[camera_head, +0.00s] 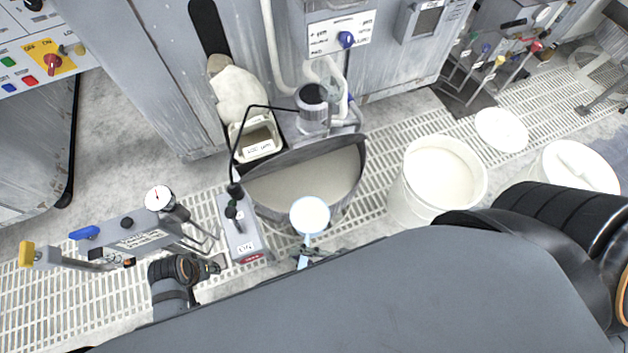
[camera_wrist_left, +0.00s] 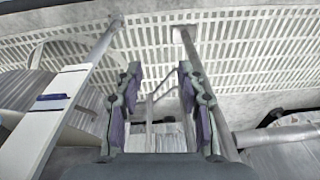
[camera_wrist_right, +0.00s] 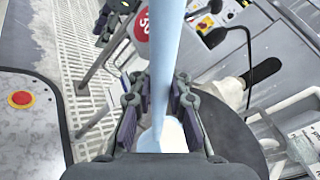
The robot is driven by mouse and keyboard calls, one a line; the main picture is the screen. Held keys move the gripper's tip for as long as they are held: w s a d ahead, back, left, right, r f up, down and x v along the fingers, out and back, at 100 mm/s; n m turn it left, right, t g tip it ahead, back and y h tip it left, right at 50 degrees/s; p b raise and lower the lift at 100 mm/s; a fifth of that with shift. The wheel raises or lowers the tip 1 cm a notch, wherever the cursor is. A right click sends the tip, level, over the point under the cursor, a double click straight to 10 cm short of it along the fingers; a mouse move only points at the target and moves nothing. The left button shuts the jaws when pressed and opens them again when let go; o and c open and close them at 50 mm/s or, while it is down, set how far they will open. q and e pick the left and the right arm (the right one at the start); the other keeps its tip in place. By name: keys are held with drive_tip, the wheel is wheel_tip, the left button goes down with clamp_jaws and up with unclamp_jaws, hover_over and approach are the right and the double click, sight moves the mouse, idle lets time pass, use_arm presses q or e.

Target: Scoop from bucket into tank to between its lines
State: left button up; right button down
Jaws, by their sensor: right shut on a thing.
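A pale blue scoop (camera_head: 310,214) with a round bowl full of whitish liquid is over the near side of the grey tank (camera_head: 360,168). Its bowl looks level; its height above the rim is unclear. My right gripper (camera_head: 313,252) is shut on the scoop's handle, which also shows in the right wrist view (camera_wrist_right: 164,60). The tank holds greyish liquid below its rim; I cannot make out its lines. The white bucket (camera_head: 398,205) stands right of the tank with pale liquid in it. My left gripper (camera_head: 214,267) is at lower left, open and empty in the left wrist view (camera_wrist_left: 160,100).
A small control box (camera_head: 240,232) stands at the tank's left edge. A stirrer motor (camera_head: 313,103) and a black cable rise behind the tank. A gauge stand (camera_head: 159,198) is at left. A white lid (camera_head: 501,130) lies right of the bucket. Grated floor lies around.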

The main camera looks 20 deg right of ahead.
drive_tip(key=shift+w+d+r+m+p, duration=0.3)
drive_tip(key=shift+w+r+p, duration=0.3)
drive_tip(key=shift+r+p, duration=0.15)
drive_tip(key=shift+w+d+r+m+p, duration=0.3)
drive_tip(key=shift+w+r+p, duration=0.2)
drive_tip(key=shift+p, duration=0.15)
drive_tip(key=shift+w+d+r+m+g+p, duration=0.1)
drive_tip(key=shift+w+d+r+m+p, duration=0.05)
drive_tip(key=shift+w+m+p, duration=0.15)
drive_tip(key=shift+w+d+r+m+g+p, duration=0.15)
drive_tip(key=shift+w+p, duration=0.1)
drive_tip(key=shift+w, duration=0.2)
drive_tip(key=shift+w+d+r+m+g+p, duration=0.1)
drive_tip(key=shift+w+d+m+p, duration=0.05)
drive_tip(key=shift+w+p, duration=0.15)
drive_tip(key=shift+w+d+r+m+p, duration=0.2)
drive_tip(key=shift+w+m+p, duration=0.1)
drive_tip(key=shift+w, duration=0.2)
use_arm(q)
drive_tip(key=s+a+f+y+p, duration=0.1)
drive_tip(key=s+a+f+p, duration=0.2)
drive_tip(key=s+f, duration=0.7)
drive_tip(key=shift+s+a+f, duration=0.4)
drive_tip(key=shift+a+f, duration=0.45)
drive_tip(key=shift+f, duration=1.45)
use_arm(e)
drive_tip(key=w+d+r+m, duration=0.2)
drive_tip(key=w, duration=0.3)
drive_tip(key=shift+d+r, duration=0.15)
drive_tip(key=shift+d, duration=0.05)
